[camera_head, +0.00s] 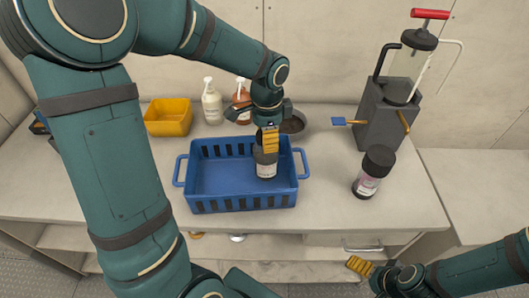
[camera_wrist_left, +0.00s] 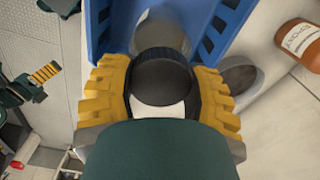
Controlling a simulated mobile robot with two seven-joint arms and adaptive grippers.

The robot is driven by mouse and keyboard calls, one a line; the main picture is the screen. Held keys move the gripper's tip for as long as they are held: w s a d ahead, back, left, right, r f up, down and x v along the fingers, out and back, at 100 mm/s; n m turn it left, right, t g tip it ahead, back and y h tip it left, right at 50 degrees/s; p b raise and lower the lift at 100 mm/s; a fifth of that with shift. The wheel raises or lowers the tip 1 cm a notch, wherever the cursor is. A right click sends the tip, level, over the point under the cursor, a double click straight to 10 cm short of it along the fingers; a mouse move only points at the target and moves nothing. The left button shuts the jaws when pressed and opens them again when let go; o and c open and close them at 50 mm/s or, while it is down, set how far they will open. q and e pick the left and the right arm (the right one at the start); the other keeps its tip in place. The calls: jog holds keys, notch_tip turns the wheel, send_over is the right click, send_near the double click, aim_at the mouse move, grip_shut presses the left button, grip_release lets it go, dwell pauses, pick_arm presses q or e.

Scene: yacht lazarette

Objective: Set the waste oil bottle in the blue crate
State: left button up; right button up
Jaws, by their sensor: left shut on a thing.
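The blue crate (camera_head: 225,203) stands on the bench; its wall also shows in the left wrist view (camera_wrist_left: 98,30). My left gripper (camera_head: 270,142) points down over the crate's right end. Its yellow fingers are shut on a dark bottle (camera_head: 265,168) with a white label too small to read, apparently the waste oil bottle. Its round black cap (camera_wrist_left: 162,78) sits between the fingers in the left wrist view. The bottle is upright inside the crate; whether its base touches the floor is unclear. My right gripper (camera_head: 360,266) is low at the right; its opening is unclear.
Another black-capped bottle (camera_head: 372,172) stands right of the crate. A grey pump unit (camera_head: 385,115) with a red handle is behind it. A yellow bin (camera_head: 168,117), a white pump bottle (camera_head: 212,103) and a brown bottle (camera_head: 241,98) stand behind the crate.

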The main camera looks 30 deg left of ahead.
pick_arm(q)
jog(key=shift+w+f+b, duration=0.1)
jog(key=shift+f+b, duration=0.25)
jog(key=shift+f, duration=1.95)
jog(key=o, duration=1.3)
jog(key=shift+r, duration=0.35)
notch_tip(320, 180, up, 12)
jog(key=shift+f+p, duration=0.2)
jog(key=shift+p, duration=0.85)
